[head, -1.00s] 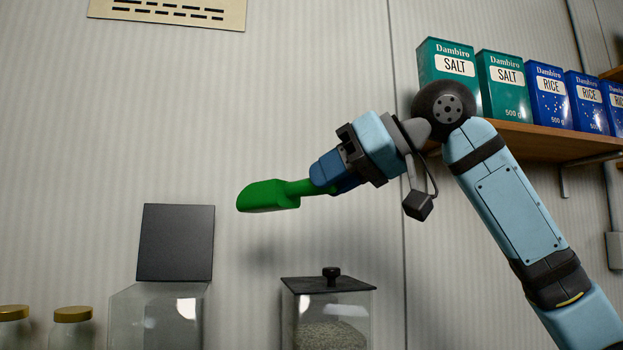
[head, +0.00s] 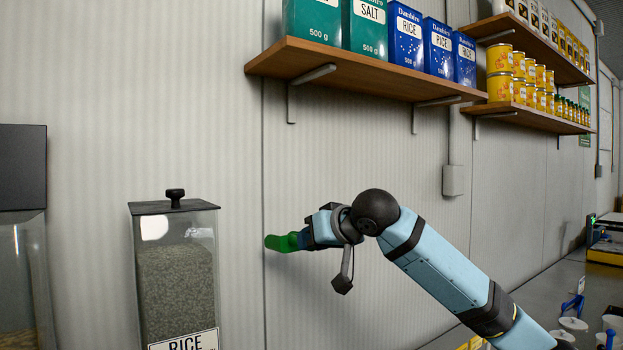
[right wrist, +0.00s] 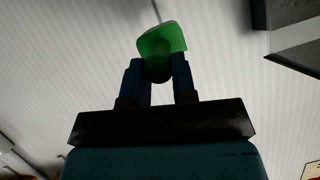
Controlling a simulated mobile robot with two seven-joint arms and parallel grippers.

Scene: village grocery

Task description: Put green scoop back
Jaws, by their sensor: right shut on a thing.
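The green scoop (head: 284,242) is in my right gripper (head: 307,238), in the middle of the head view, to the right of the rice bin. The gripper is shut on the scoop's handle, and the scoop's head points left. In the right wrist view the green scoop (right wrist: 162,42) sticks out beyond the two blue fingers of the right gripper (right wrist: 158,78). The handle's far end is hidden in the jaws. My left gripper is not in view.
A clear bin labelled RICE (head: 178,280) with a black knobbed lid (head: 172,205) stands at the left. Another clear bin (head: 25,270) with a dark raised panel (head: 22,165) is at the far left. A wooden shelf (head: 370,75) with salt and rice boxes hangs above my arm.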

